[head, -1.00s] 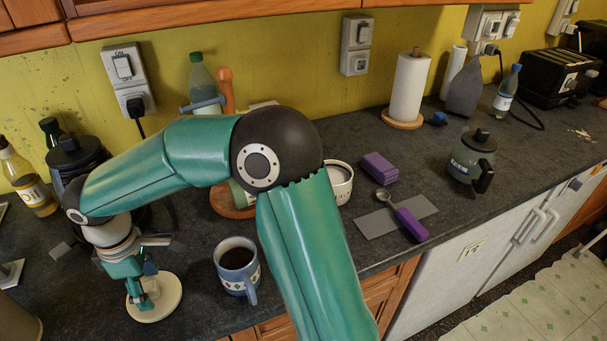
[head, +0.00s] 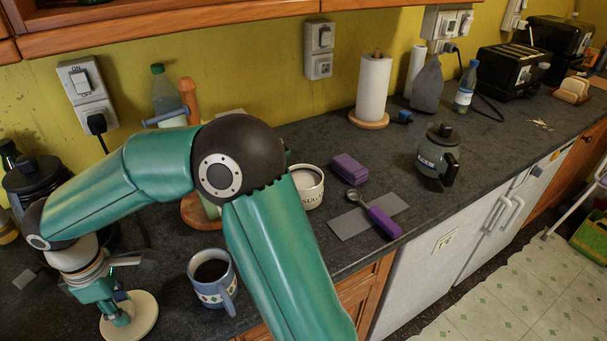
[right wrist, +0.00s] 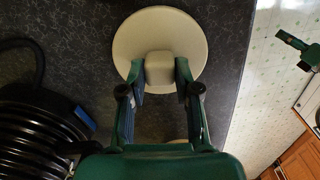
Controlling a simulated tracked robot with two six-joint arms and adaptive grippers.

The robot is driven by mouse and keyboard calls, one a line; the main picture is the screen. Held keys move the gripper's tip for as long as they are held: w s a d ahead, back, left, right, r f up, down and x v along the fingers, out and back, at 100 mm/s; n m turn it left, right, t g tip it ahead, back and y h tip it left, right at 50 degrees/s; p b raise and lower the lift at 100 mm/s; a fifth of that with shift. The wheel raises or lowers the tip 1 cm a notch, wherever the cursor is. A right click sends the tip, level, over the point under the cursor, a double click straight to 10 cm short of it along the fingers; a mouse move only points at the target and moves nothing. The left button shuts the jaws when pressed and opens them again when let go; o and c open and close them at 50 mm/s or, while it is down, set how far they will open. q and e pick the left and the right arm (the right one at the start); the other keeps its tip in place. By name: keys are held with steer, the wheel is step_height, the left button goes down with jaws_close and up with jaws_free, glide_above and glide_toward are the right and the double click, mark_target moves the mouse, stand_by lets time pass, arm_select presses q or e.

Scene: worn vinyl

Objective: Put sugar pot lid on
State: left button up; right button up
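The sugar pot (head: 312,196) is a white pot with dark lettering near the middle of the counter, partly hidden behind my right arm. Its top looks open. The sugar pot lid (head: 146,312) is a cream disc with a blocky knob, low at the left near the counter's front edge. The lid also shows in the right wrist view (right wrist: 190,30). My right gripper (head: 120,318) reaches down over the lid. In the right wrist view its fingers (right wrist: 160,72) flank the knob and appear to touch both sides. My left gripper is not in view.
A blue mug of dark drink (head: 213,283) stands between the lid and the pot. A purple-handled scoop (head: 382,220) lies on a grey mat (head: 350,224), with a purple block (head: 349,168) behind. A glass press (head: 437,158) stands right. A dark appliance (head: 38,182) stands left.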

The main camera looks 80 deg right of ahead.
jaws_close()
steer(key=shift+r+p, duration=2.95)
steer(key=shift+r, duration=0.6)
